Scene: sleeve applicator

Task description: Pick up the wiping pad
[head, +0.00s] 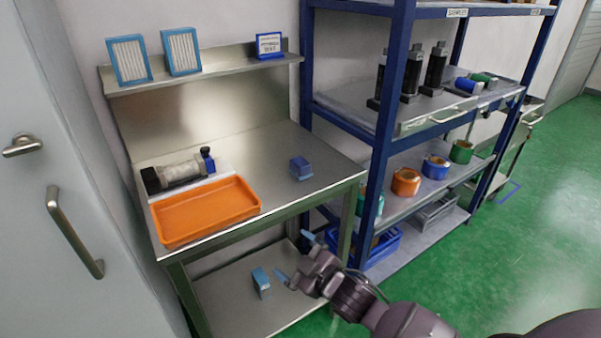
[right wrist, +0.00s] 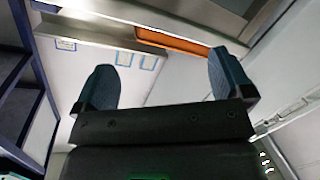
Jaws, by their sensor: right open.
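A small dark blue block (head: 301,168), which looks like the wiping pad, sits on the right part of the steel bench top (head: 270,150). My right gripper (head: 294,256) is in front of the bench, below the level of its top, with its blue-tipped fingers apart and nothing between them. It is well apart from the block. In the right wrist view the two fingers of my right gripper (right wrist: 164,82) are spread and empty, and I cannot make out the block there. My left gripper is not in view.
An orange tray (head: 205,212) and a clear cylinder device (head: 180,174) occupy the bench's left side. A blue rack (head: 392,110) adjoins the bench's right side. Bench space around the block is clear.

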